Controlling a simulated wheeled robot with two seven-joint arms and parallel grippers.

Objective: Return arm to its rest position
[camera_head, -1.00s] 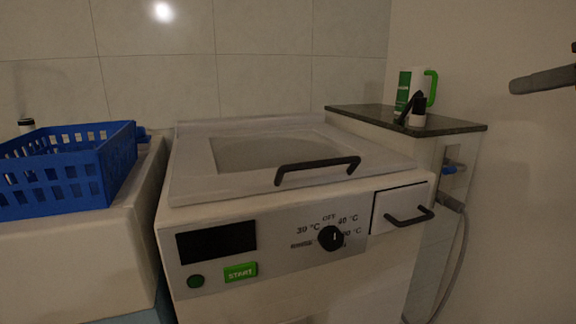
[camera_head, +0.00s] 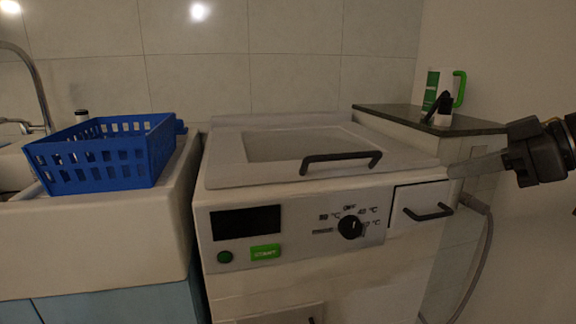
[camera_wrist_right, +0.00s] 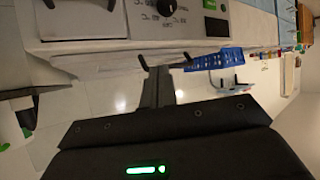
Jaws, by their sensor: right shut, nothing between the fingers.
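My right gripper (camera_head: 455,171) comes in from the right edge in the head view. Its fingers are together, empty, and point left, in front of the right side of the washing machine (camera_head: 225,170) and its small drawer (camera_head: 423,202). In the right wrist view the closed fingers (camera_wrist_right: 157,72) show as a dark narrow shape with nothing between them. My left gripper is not in view.
A blue basket (camera_head: 105,165) stands on the sink counter at left. A hose (camera_head: 487,240) hangs below.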

